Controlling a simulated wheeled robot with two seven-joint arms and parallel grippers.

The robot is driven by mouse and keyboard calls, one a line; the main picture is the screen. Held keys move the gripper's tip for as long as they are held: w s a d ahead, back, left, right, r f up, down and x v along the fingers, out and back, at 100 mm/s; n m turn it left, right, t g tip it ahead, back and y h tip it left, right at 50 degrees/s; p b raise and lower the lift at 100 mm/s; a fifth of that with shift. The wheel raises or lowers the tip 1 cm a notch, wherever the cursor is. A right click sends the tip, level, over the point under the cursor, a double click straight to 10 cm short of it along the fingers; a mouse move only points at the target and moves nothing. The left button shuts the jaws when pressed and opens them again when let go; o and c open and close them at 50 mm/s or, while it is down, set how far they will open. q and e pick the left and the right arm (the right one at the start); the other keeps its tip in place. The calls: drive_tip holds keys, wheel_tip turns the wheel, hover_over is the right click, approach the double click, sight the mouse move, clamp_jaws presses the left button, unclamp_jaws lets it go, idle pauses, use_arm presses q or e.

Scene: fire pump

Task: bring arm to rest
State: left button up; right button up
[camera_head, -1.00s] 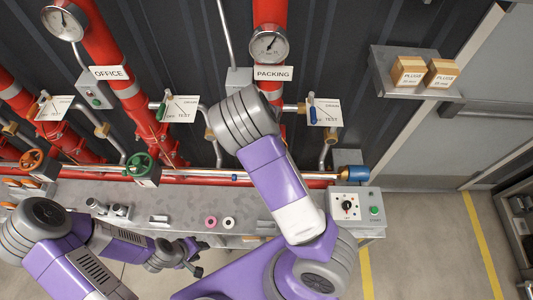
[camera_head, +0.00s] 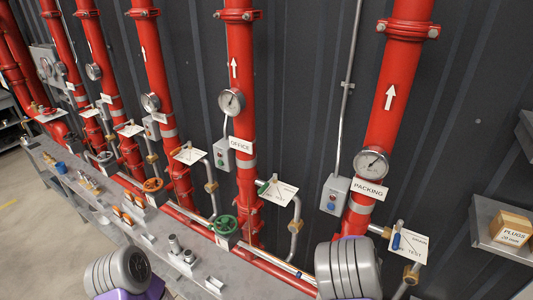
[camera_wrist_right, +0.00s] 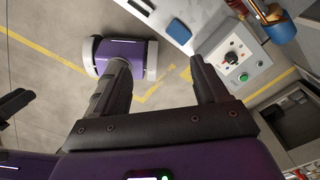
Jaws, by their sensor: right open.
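In the right wrist view my right gripper (camera_wrist_right: 158,82) is open, its two dark fingers apart with nothing between them. It hangs above the floor, with the grey bench end and its control box (camera_wrist_right: 232,58) beyond the right finger. In the head view only rounded grey links of my arms show at the bottom edge, one at the left and one at the right of centre. Neither gripper shows in the head view. My purple and white base is in the wrist view, beyond the left finger.
Several red pipes with gauges (camera_head: 231,102) line the dark wall. A grey bench (camera_head: 120,215) with valves and loose fittings runs along them. A PLUGS box (camera_head: 509,229) stands on a shelf (camera_head: 492,209) at the right. The floor (camera_wrist_right: 50,55) has yellow lines.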

drive_tip(key=s+a+f+n+g+b, duration=0.1)
drive_tip(key=s+f+n+b, duration=0.35)
drive_tip(key=f, duration=0.35)
drive_tip(key=s+a+f+n+b, duration=0.2)
drive_tip(key=s+f+n+b, duration=0.15)
drive_tip(key=f+n, duration=0.3)
drive_tip(key=s+a+f+n+g+b, duration=0.1)
drive_tip(key=s+f+n+b, duration=0.3)
drive_tip(key=f, duration=0.5)
use_arm(q)
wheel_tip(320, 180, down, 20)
drive_tip(key=b, duration=0.7)
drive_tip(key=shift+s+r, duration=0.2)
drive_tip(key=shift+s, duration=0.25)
use_arm(e)
drive_tip(key=s+a+f+n+t+y, duration=0.2)
drive_tip(key=s+a+f+n+y, duration=0.2)
drive_tip(key=a+f+n, duration=0.3)
drive_tip(key=s+a+n, duration=0.1)
drive_tip(key=a+n, duration=0.4)
drive_tip(key=n, duration=0.3)
drive_tip(key=shift+f+t, duration=0.3)
drive_tip(key=shift+f, duration=0.05)
